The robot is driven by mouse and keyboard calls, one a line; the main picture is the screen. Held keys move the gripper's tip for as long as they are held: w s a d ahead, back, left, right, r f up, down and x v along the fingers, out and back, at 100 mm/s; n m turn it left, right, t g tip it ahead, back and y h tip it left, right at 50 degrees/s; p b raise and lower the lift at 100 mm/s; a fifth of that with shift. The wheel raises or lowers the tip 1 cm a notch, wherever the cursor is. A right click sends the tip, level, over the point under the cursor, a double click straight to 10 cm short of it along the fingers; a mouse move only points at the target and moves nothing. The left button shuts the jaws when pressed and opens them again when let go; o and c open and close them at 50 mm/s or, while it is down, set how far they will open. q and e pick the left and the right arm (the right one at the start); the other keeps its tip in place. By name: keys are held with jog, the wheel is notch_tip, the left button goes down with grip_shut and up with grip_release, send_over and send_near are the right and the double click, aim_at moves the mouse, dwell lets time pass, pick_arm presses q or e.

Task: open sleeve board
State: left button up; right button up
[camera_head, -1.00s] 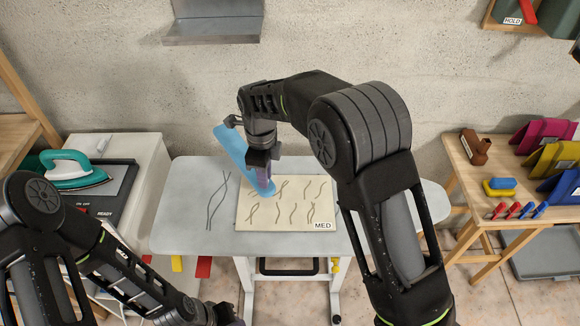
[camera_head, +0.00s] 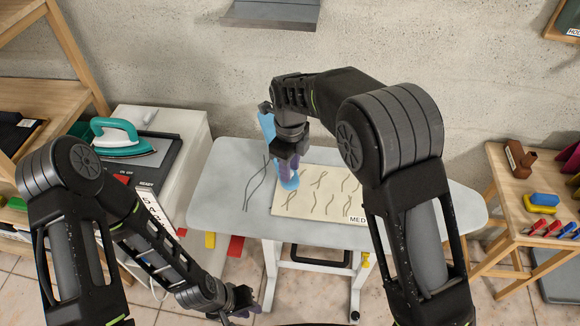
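A long blue board (camera_head: 267,125), probably the sleeve board, is in my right gripper (camera_head: 287,172) above the worktable. The fingers appear shut on it. Its upper part shows left of my wrist and its lower tip shows just under the fingers, over the cream panel. My wrist hides its middle, and I cannot tell whether its tip touches the panel. The cream panel (camera_head: 322,207), marked MED and with wavy dark lines, lies on the grey worktable (camera_head: 225,190). My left gripper (camera_head: 243,303) is low in front of the table, beside its left side; its finger opening is unclear.
A teal iron (camera_head: 120,138) stands on a dark board on the white cabinet (camera_head: 190,125) at left. A wooden side table (camera_head: 515,205) at right holds a brown block, blue and yellow pieces and clips.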

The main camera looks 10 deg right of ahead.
jog(key=shift+o, duration=0.6)
notch_tip(320, 180, up, 8)
jog(key=shift+f+b, duration=0.1)
jog(key=shift+b, duration=0.55)
